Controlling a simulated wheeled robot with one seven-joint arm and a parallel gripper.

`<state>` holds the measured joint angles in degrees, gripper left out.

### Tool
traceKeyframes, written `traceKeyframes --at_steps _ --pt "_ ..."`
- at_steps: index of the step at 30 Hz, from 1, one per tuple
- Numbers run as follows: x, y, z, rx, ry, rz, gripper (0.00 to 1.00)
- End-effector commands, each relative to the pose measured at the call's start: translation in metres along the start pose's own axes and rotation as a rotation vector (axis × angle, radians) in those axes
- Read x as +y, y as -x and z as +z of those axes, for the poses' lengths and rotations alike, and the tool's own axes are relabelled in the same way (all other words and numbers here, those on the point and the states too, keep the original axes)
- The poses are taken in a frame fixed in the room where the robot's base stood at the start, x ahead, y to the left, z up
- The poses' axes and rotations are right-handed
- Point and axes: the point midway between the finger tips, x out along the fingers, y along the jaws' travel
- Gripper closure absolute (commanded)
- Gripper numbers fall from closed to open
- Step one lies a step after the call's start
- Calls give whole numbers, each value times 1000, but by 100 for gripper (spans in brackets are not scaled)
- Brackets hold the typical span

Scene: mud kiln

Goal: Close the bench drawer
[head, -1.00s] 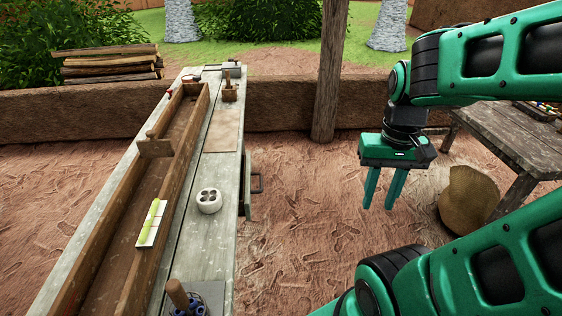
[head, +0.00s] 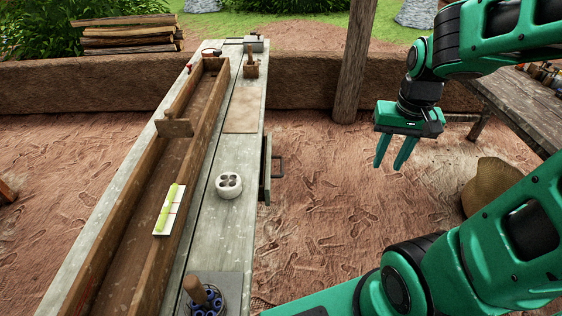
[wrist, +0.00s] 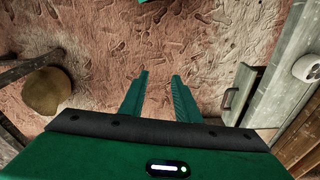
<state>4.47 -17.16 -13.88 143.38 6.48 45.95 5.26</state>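The bench drawer (head: 266,170) sticks out a little from the right side of the long grey bench (head: 242,148). Its dark handle (head: 279,166) faces right. In the wrist view the drawer front (wrist: 238,93) and handle (wrist: 228,98) are at the right, beside the bench. My gripper (head: 391,166) is in the air to the right of the drawer, apart from it. Its two green fingers (wrist: 158,90) are spread with nothing between them, over bare ground. The inside of the drawer is hidden.
A wooden trough (head: 128,235) lies along the bench top, with a white holed pot (head: 229,186) beside it. A wooden post (head: 354,62) stands behind. A round basket (head: 492,186) and a table (head: 520,105) are at the right. Ground between drawer and gripper is clear.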

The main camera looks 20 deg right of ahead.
Motion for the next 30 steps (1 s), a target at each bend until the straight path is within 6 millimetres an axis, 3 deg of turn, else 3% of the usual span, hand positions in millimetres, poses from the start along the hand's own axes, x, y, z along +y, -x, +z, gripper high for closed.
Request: traceKeyframes --at_steps 3,9,16,21,30 --pt "-44 -24 -40 55 42 -18 70" --pt "-129 -67 -91 153 95 -84 70" --pt "-216 -109 -115 230 130 -171 70" --pt "-247 -125 -119 254 140 -208 70" --pt "-258 -146 -125 258 141 -215 70"
